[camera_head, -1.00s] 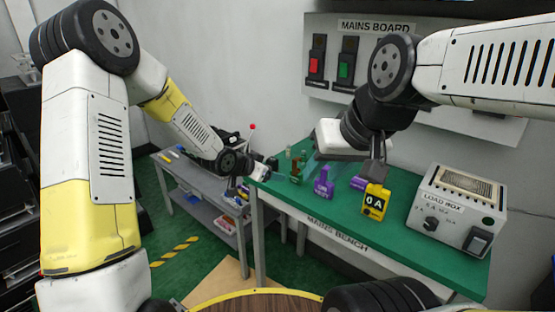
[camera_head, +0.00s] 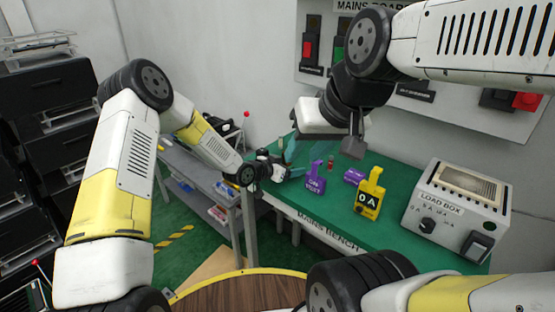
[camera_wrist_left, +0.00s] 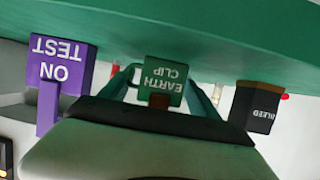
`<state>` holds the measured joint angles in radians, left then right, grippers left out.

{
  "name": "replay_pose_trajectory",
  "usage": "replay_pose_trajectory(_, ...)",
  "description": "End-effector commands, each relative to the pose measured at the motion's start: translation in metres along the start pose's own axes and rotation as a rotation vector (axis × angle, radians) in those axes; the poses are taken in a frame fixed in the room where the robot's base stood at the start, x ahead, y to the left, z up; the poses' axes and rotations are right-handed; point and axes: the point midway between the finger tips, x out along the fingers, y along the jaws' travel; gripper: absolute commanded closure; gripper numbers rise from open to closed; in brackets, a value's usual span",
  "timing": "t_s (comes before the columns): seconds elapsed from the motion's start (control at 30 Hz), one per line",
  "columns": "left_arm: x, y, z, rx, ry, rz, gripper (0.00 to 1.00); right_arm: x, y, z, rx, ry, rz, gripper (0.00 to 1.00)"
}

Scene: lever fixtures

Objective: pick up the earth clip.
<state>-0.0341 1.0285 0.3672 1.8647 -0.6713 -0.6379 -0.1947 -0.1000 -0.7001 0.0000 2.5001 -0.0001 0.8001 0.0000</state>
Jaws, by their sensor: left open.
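The earth clip (camera_wrist_left: 162,82) is a green block with upside-down lettering in the left wrist view. It sits between the two teal fingers of my left gripper (camera_wrist_left: 160,92), which is open, with one finger on each side. I cannot tell whether either finger touches it. In the head view my left gripper (camera_head: 290,152) reaches over the far left end of the green bench. The clip cannot be made out there, among the gripper parts. My right gripper (camera_head: 352,147) hangs above the bench, and its jaw state is unclear.
A purple ON TEST tag (camera_wrist_left: 57,70) and a black block (camera_wrist_left: 257,108) flank the clip. A yellow tag (camera_head: 369,194) and a lying purple piece (camera_head: 354,177) are on the mains bench (camera_head: 395,235). The load box (camera_head: 455,210) stands at the right.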

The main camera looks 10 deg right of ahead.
Motion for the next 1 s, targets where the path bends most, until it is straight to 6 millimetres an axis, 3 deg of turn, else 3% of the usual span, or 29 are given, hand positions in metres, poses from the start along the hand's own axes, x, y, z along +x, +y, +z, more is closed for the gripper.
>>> replay_pose_trajectory(0.3, 0.0058, 0.0002, 0.0000, 0.000, 0.000, 0.000, 0.31, 0.0000, 0.0000, 0.0000, 0.000, 0.000, 0.000, 0.64)
replay_pose_trajectory(0.63, 0.0055, 0.0001, -0.0001, 0.000, 0.000, 0.000, 0.95, 0.0000, 0.0000, -0.0001, 0.000, 0.000, 0.000, 0.64)
replay_pose_trajectory(1.0, 0.0033, -0.0003, -0.0061, 0.001, 0.001, 0.000, 0.95, 0.0000, 0.0000, 0.0000, 0.000, 0.000, 0.000, 0.64)
